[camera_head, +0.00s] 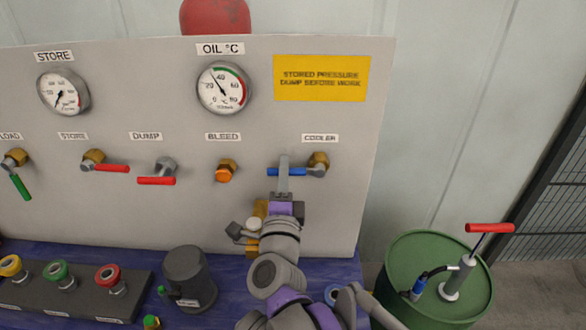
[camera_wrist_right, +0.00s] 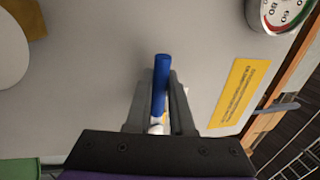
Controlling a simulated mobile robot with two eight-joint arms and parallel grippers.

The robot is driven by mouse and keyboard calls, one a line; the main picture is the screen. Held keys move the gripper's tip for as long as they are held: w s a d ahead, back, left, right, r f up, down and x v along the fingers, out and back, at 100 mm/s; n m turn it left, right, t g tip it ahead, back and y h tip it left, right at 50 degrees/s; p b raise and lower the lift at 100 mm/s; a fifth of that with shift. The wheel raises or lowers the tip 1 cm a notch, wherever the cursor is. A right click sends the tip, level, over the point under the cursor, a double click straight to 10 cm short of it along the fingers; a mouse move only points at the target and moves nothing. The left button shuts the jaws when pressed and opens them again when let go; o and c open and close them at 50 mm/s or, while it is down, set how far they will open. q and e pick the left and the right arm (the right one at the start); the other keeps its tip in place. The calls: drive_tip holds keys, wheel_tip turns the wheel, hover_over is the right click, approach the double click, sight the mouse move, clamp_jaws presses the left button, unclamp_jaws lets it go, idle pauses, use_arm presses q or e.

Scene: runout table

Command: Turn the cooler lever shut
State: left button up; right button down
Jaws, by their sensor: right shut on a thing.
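The cooler lever (camera_head: 272,171) is a blue handle on a brass-and-grey valve (camera_head: 318,162) under the COOLER label, at the right of the grey panel. It lies about level, pointing left from the valve. My right gripper (camera_head: 284,168) reaches up from below and is shut on the blue handle, hiding its middle. In the right wrist view the blue lever (camera_wrist_right: 160,82) sits between the two fingers of the right gripper (camera_wrist_right: 159,100). My left gripper is not in view.
An orange bleed knob (camera_head: 224,172) and a red dump lever (camera_head: 156,181) sit left of the cooler valve. A dark cylinder (camera_head: 190,278) stands on the blue bench below. A green drum (camera_head: 400,262) with a red-handled pump stands at right.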

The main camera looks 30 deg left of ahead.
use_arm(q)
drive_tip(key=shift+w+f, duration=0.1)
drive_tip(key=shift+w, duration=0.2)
use_arm(e)
drive_tip(key=shift+r, duration=0.1)
drive_tip(key=c, duration=0.8)
unclamp_jaws()
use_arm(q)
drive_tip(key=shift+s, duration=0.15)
use_arm(e)
drive_tip(key=shift+d, duration=0.1)
